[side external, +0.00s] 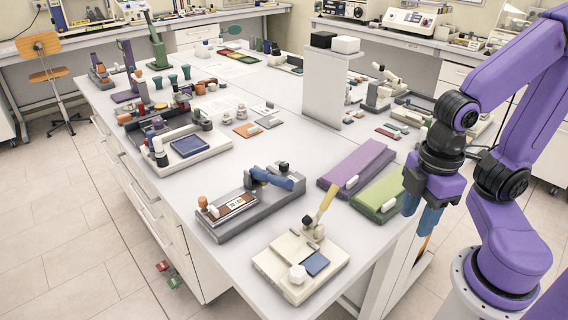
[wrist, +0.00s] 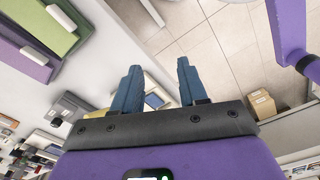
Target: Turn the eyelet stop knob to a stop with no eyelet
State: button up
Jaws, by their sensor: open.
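My gripper (side external: 419,218) hangs to the right of the table, beyond the green case, with its blue fingers pointing down. In the wrist view its two fingers (wrist: 158,70) are apart with nothing between the tips. A cream device (side external: 272,265) at the table's front corner has a white round knob (side external: 297,273), a blue pad (side external: 316,263) and a yellow-handled lever (side external: 326,203). Behind it, a grey device (side external: 240,222) has a blue lever (side external: 272,179) and an orange knob (side external: 202,202). No eyelet stop marking is legible, so I cannot tell which knob it is.
Several other devices fill the table's far side. Tiled floor (wrist: 220,35) lies below my gripper.

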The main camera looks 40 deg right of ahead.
jog(key=shift+o, duration=0.9)
jog(key=shift+w+a, duration=0.1)
notch_tip(320, 180, up, 8)
jog(key=m+g+y, duration=0.2)
jog(key=m, duration=2)
send_over(284, 164)
jog(key=s, duration=0.6)
jog(key=w+d+m+t+y, duration=0.1)
jog(key=w+d+m+y, duration=0.1)
jog(key=w+d+m, duration=0.5)
jog(key=shift+n, duration=0.3)
jog(key=x, duration=1.6)
jog(key=shift+w+a+f, duration=0.2)
jog(key=shift+f, duration=0.1)
grip_shut()
